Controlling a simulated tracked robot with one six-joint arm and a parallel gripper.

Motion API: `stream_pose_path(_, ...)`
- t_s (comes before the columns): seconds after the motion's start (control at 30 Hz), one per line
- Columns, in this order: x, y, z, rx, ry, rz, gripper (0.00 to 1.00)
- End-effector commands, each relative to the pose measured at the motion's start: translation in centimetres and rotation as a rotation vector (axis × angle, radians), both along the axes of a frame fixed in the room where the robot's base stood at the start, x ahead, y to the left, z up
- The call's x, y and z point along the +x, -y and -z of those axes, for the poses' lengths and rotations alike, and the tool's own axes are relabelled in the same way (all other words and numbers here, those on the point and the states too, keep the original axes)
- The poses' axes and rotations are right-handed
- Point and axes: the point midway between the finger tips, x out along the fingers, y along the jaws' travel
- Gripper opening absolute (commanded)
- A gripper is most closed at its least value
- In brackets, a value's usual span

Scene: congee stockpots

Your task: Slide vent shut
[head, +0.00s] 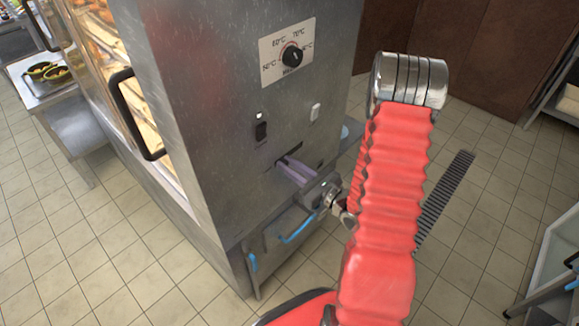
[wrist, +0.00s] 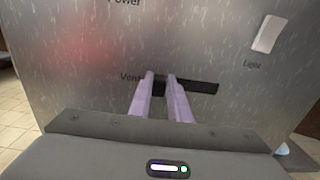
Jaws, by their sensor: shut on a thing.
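The vent (head: 316,152) is a dark horizontal slot in the steel side panel of the heated cabinet. In the wrist view the vent slot (wrist: 203,87) runs right from the "Vent" label, its dark part showing right of my fingers. My gripper (head: 283,161) has two pale purple fingers reaching to the panel at the left part of the slot. In the wrist view my gripper (wrist: 160,78) is closed on the small dark vent slider (wrist: 160,88), mostly hidden between the fingertips.
A temperature dial (head: 292,56) is high on the panel, with a power switch (head: 261,130) and a light switch (head: 315,112) below it. The light switch also shows in the wrist view (wrist: 267,34). A blue handle (head: 298,229) is below the vent.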

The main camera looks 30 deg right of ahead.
Motion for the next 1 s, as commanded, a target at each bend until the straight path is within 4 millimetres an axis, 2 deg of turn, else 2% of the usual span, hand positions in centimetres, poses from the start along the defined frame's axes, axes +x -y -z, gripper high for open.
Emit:
stream_pose_path(0.13, -0.1, -0.4, 0.2, 0.005, -0.006, -0.007, 0.00)
stream_pose_path(0.17, -0.1, -0.5, 0.2, 0.005, -0.006, -0.009, 0.18)
stream_pose_path(0.4, 0.0, -0.7, 0.2, 0.004, -0.006, -0.014, 0.35)
stream_pose_path(0.77, -0.1, -0.5, 0.1, 0.003, -0.004, -0.013, 0.36)
stream_pose_path(1.0, -1.9, 0.1, 0.1, 0.004, -0.004, -0.012, 0.36)
